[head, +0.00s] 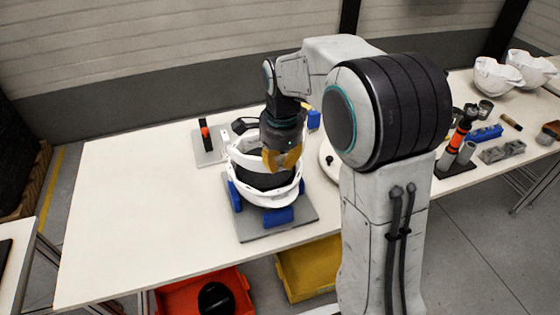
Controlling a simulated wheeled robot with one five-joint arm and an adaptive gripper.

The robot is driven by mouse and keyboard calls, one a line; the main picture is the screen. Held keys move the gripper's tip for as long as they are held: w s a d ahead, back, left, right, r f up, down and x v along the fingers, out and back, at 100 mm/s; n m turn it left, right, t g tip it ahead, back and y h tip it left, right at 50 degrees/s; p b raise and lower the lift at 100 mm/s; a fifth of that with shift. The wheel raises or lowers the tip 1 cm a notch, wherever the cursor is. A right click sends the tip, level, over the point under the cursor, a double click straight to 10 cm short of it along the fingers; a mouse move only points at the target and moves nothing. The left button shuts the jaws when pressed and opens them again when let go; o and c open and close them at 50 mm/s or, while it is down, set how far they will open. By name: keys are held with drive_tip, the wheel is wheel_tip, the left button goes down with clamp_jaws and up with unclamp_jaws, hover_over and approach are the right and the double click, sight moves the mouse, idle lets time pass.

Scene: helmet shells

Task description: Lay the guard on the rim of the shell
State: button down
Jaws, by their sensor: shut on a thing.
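The white shell (262,197) sits open side up between blue blocks on a grey plate on the white table, with its dark inside showing. My gripper (284,160), with its yellow-orange fingers, is directly above the shell, pointing down. It is shut on a curved white band, which I take to be the guard (241,153). The guard appears over the rear part of the shell's opening. My gripper hides part of the guard. I cannot tell whether the guard touches the rim.
A grey plate with a black and orange upright piece (204,133) stands behind left. A round white piece (327,157) is partly behind my arm. White shells (497,78), a blue block (486,133) and small parts crowd the right. The table's left part is clear. Red (176,298) and yellow bins (310,267) are below.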

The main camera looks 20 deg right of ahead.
sight(279, 192)
drive_tip(key=shift+r+p, duration=0.15)
drive_tip(key=shift+p, duration=0.3)
drive_tip(key=shift+f+b, duration=2.9)
drive_tip(key=shift+f, duration=0.65)
drive_tip(key=shift+f+b, duration=0.5)
drive_tip(key=shift+f, duration=0.1)
drive_tip(key=c, duration=1.2)
unclamp_jaws()
drive_tip(key=r, duration=0.8)
drive_tip(key=s+r, duration=0.1)
drive_tip(key=r, duration=0.3)
drive_tip(key=shift+s, duration=0.1)
